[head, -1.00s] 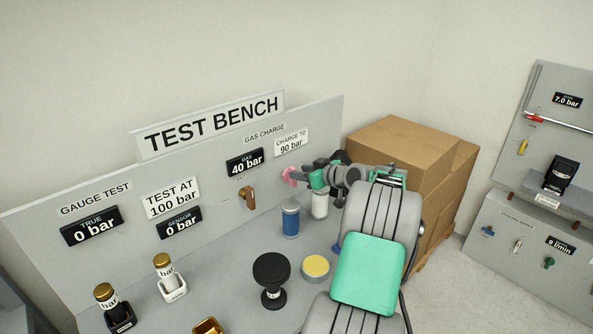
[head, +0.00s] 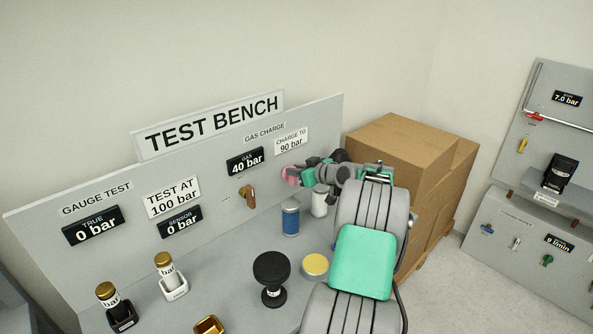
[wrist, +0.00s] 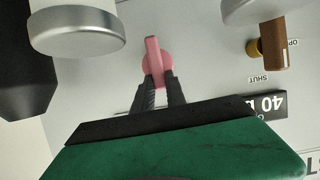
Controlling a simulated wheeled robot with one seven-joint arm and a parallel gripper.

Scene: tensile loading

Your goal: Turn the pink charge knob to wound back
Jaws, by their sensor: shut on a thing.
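The pink charge knob (head: 288,175) sits on the grey test bench panel, below the "CHARGE TO 90 bar" sign. In the wrist view the pink knob (wrist: 155,62) shows a round base with a raised bar across it. My gripper (wrist: 157,88) is shut on the knob, with one dark finger on each side of the bar. In the head view my gripper (head: 300,174) reaches the knob from the right and partly covers it. Any marks around the knob are hidden or too small to read.
A brown handle (head: 249,196) is left of the knob, under the "GAS 40 bar" display (head: 245,161). A blue cylinder (head: 290,217) and a white cylinder (head: 319,201) stand close below my gripper. Cardboard boxes (head: 400,150) stand right of the bench.

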